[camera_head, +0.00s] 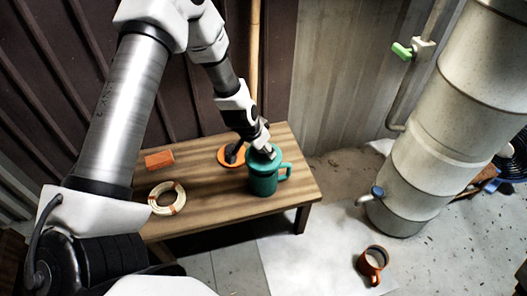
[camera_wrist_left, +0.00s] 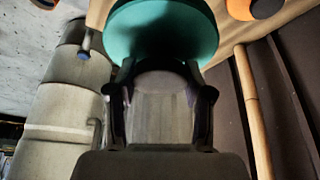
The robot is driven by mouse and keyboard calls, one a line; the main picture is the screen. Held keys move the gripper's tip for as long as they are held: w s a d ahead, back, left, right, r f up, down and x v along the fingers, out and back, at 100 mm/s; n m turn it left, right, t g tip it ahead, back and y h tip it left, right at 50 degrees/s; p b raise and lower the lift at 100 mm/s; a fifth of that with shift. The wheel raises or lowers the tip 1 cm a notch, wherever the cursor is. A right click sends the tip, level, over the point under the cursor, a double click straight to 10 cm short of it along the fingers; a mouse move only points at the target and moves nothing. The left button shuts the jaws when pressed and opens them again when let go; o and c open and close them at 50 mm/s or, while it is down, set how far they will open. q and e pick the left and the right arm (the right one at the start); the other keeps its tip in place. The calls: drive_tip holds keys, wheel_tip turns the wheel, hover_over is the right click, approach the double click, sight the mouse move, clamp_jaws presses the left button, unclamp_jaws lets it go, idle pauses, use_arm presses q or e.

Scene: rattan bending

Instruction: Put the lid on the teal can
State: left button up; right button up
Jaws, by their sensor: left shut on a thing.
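The teal can (camera_head: 264,183), with a handle on its right, stands upright on the wooden table near its right end. A round teal lid (camera_wrist_left: 165,28) fills the top of the left wrist view, in front of my fingers. In the head view the lid (camera_head: 258,162) is at the can's top, covering the mouth; I cannot tell whether it is seated or just above. My left gripper (camera_head: 266,152) reaches down from the upper left and is shut on the lid; its fingers (camera_wrist_left: 162,72) also show in the wrist view. My right gripper is not in view.
On the table (camera_head: 215,208) are an orange disc (camera_head: 226,159) with a black part, left of the can, an orange block (camera_head: 159,159) and a coil of rattan (camera_head: 157,204). An orange mug (camera_head: 372,262) stands on the floor. A large pale cylinder (camera_head: 433,125) stands right.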

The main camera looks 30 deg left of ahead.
sight(263, 155)
use_arm(q)
wheel_tip(263, 155, up, 5)
drive_tip(key=shift+r+p, duration=0.1)
drive_tip(key=shift+p, duration=1.05)
drive_tip(key=shift+s+p, duration=0.1)
drive_tip(key=shift+p, duration=0.25)
drive_tip(key=shift+f, duration=0.55)
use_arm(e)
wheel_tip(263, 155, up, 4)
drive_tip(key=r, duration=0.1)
use_arm(q)
drive_tip(key=shift+f, duration=0.3)
wheel_tip(263, 155, down, 5)
drive_tip(key=b, duration=0.5)
drive_tip(key=shift+r, duration=0.1)
drive_tip(key=shift+f+b, duration=0.75)
drive_tip(key=shift+b, duration=0.05)
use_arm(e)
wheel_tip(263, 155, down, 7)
use_arm(q)
drive_tip(key=shift+r+p, duration=0.1)
drive_tip(key=shift+p, duration=0.3)
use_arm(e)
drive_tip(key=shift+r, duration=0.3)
use_arm(q)
drive_tip(key=shift+f, duration=0.2)
